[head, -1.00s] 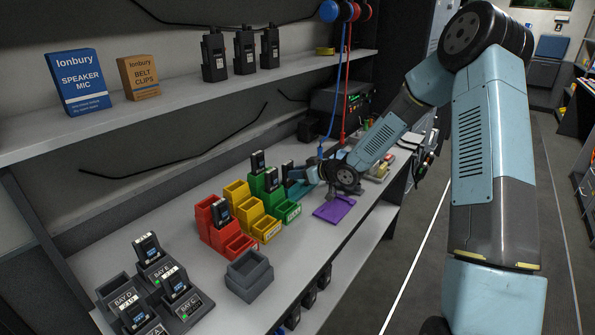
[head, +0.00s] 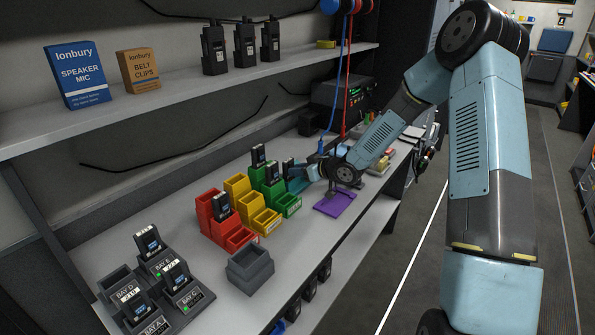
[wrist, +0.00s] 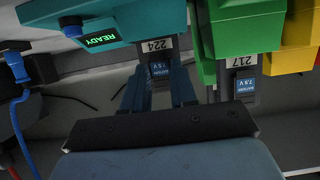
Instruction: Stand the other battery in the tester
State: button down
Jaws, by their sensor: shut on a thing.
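A battery marked 224 (wrist: 158,68) sits between the fingers of my gripper (wrist: 158,92), which is shut on it. It appears as a dark upright block (head: 288,168) in the head view. The teal tester (head: 298,186) is right at the gripper; its lit display reads READY in the wrist view (wrist: 85,41). The battery's far end overlaps the teal housing, and I cannot tell whether it is seated in it. Another battery, marked 217 (wrist: 245,78), stands in a green bin beside the tester. My arm partly hides the tester in the head view.
Green (head: 291,206), yellow (head: 266,223) and red bins (head: 241,240) stand left of the tester, some holding batteries. Charging bays (head: 190,301) with batteries fill the near left. A blue cable (head: 330,90) hangs behind the tester.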

jog(key=c, duration=0.8)
grip_release()
jog(key=shift+d, duration=0.1)
jog(key=v, duration=1.3)
jog(key=shift+s+d, duration=0.15)
jog(key=shift+s, duration=0.1)
